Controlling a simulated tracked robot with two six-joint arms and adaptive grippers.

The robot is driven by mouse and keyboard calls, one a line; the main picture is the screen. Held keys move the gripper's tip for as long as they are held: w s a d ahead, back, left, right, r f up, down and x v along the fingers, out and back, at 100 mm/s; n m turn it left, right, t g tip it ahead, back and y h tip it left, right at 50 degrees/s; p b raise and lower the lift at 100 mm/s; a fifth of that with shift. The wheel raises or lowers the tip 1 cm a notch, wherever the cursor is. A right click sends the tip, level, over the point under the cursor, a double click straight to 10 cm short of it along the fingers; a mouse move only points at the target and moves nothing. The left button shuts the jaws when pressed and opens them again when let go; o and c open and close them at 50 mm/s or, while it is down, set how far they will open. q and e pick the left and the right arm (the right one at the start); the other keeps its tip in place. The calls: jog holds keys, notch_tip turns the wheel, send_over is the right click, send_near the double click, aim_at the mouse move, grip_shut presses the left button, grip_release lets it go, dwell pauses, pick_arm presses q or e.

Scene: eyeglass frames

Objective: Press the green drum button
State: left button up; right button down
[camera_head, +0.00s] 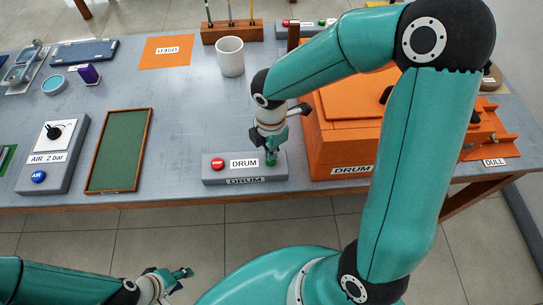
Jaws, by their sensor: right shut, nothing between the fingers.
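The grey drum button box (216,175) lies near the table's front edge, with a "DRUM" label and a red stop button (218,164). The green button (271,163) is at its right end, mostly hidden under my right gripper (271,158). My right gripper is shut, points down, and its tips are at the green button. I cannot tell whether the button is pushed in. My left gripper (182,278) hangs low at the front, off the table and away from the box. Its fingers are too small to judge.
The orange drum machine (340,140) stands right of the box. A green tray (118,150) and the air control box (55,150) are to the left. A white cup (230,58) stands behind. Table space left of the box is clear.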

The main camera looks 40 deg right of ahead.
jog(key=shift+s+f+b, duration=0.1)
jog(key=shift+f+b, duration=0.6)
jog(key=shift+f, duration=0.2)
dwell(1.2)
jog(key=shift+r, duration=0.1)
jog(key=shift+r+p, duration=2.55)
jog(key=shift+r, duration=0.25)
